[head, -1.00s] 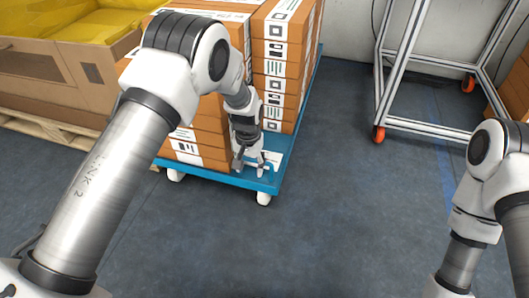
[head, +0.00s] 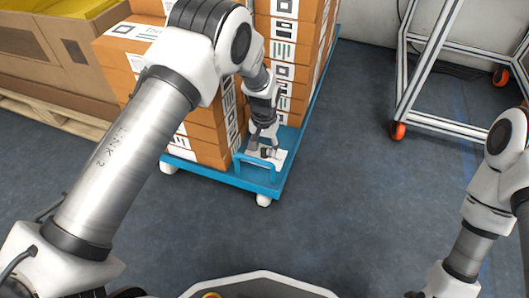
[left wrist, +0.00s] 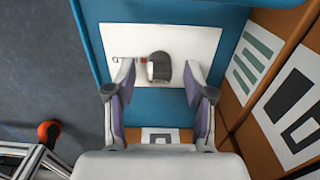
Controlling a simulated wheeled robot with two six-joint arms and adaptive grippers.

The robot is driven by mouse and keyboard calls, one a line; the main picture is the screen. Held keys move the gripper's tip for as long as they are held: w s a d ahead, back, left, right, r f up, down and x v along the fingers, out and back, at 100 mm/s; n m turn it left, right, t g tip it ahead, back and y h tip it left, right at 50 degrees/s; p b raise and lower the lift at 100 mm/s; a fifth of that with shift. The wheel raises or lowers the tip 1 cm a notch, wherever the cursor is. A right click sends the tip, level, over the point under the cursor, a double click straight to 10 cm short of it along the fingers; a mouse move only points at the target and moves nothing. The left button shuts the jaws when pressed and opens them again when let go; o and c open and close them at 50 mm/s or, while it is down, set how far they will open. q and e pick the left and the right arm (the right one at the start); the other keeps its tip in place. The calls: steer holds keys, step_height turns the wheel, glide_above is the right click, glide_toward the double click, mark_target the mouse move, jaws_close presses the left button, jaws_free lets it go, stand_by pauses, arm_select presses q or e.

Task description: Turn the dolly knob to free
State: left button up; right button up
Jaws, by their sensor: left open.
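The blue dolly (head: 215,177) carries stacked orange boxes. A white plate (head: 279,159) lies on its near corner, beside a blue handle (head: 256,166). In the left wrist view the plate (left wrist: 205,42) bears a dark grey rounded knob (left wrist: 160,68), with a small red mark and tiny lettering to its left. My left gripper (head: 265,150) is over the plate, pointing down. In the left wrist view my left gripper (left wrist: 160,72) is open, one finger on each side of the knob with gaps between. I cannot tell its height above the plate. My right gripper is out of view.
The stacked boxes (head: 207,142) stand close to the left gripper. A large carton (head: 45,75) with a yellow lining is at the left. A metal frame cart (head: 455,123) with orange-red casters is at the right. The floor in front of the dolly is clear.

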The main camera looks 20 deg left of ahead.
arm_select(q)
steer(key=shift+f, duration=0.15)
jaws_close()
